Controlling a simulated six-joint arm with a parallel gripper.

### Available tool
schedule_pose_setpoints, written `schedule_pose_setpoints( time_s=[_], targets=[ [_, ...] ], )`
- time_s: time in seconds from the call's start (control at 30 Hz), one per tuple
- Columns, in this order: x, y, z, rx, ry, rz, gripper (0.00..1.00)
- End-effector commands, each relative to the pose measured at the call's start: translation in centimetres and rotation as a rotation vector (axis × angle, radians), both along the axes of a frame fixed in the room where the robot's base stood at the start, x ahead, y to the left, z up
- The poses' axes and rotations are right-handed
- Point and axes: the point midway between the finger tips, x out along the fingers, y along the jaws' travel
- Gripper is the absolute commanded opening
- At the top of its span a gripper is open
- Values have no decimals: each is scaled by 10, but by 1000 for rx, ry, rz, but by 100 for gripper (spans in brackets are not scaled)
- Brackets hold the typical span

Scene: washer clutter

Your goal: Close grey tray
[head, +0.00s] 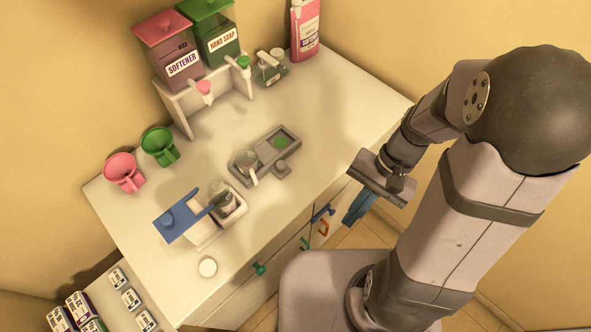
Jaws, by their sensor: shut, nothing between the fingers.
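The grey tray (264,160) lies on the white worktop, right of its middle, in the head view. It has two compartments. A small clear cup with a pale handle (246,163) stands at its left one, and a green patch (280,141) shows in the right one. A small grey knob-like part (281,168) sits at its front side. My gripper (362,206) is shut and empty, pointing down beyond the worktop's front right edge, apart from the tray.
A white container with a raised blue lid (177,219) stands left of the tray. Softener (174,50) and hand soap (213,30) dispensers stand at the back. Pink (124,172) and green (160,146) cups are at the left. Coloured handles stick out from the cabinet front. The right worktop is clear.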

Motion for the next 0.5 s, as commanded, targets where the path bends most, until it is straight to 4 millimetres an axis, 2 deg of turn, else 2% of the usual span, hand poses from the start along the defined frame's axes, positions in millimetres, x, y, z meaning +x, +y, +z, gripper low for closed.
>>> schedule_pose_setpoints(
  time_s=[0.03, 0.17, 0.27, 0.37, 0.5],
  targets=[
    [0, 5, -17, 67, 77, -113, 0],
    [14, 22, -32, 266, 241, -399, 0],
    [37, 27, -40, 429, 340, -609, 0],
    [62, 23, -46, 586, 411, -791, 0],
    [92, 8, -53, 764, 466, -981, 0]
  ],
)
